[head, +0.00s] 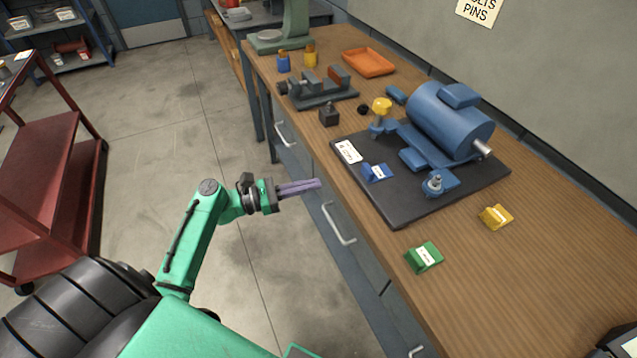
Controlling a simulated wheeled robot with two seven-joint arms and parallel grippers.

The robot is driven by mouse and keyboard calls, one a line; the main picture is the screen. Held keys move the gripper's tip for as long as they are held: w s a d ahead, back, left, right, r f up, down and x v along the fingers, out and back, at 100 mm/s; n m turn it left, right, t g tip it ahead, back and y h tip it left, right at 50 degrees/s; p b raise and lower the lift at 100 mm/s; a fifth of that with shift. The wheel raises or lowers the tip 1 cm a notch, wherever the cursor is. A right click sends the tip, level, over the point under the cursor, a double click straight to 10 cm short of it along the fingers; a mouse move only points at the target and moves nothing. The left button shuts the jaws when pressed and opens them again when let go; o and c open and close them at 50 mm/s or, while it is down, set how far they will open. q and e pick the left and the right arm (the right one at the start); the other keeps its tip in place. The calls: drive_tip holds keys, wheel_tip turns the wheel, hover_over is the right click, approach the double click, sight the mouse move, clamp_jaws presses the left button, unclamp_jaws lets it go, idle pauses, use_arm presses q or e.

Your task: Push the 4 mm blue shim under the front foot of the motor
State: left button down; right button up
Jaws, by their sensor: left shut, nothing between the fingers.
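The blue motor (448,118) sits on a dark base plate (405,208) on the wooden bench. One foot (439,184) with a bolt shows at its near side. Another bolt with a yellow knob (382,106) stands at its left side. The blue shim (378,172) with a white label lies on the plate, left of the motor and apart from the feet. Its label is too small to read. My left gripper (318,184) is shut and empty, off the bench's front edge, to the left of the plate and shim. My right gripper is not in view.
A green shim (424,257) and a yellow shim (496,217) lie on the bench nearer than the plate. A vise (322,90), a small dark block (329,116) and an orange tray (368,62) stand farther back. Drawer handles (338,224) stick out below the bench edge.

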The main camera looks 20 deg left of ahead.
sight(365, 174)
use_arm(q)
drive_tip(key=p+x, duration=0.2)
drive_tip(key=x, duration=0.8)
drive_tip(key=shift+w+d+r, duration=0.1)
drive_tip(key=shift+d, duration=0.35)
drive_tip(key=shift+w+d, duration=0.25)
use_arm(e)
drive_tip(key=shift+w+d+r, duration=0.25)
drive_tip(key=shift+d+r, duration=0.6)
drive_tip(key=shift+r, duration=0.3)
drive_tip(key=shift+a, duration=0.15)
use_arm(q)
drive_tip(key=shift+w+d, duration=0.2)
drive_tip(key=shift+d, duration=0.05)
drive_tip(key=x, duration=0.2)
drive_tip(key=shift+w+d, duration=0.3)
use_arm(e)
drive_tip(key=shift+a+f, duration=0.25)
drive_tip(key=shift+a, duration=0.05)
use_arm(q)
drive_tip(key=shift+s, duration=0.1)
drive_tip(key=shift+a, duration=0.1)
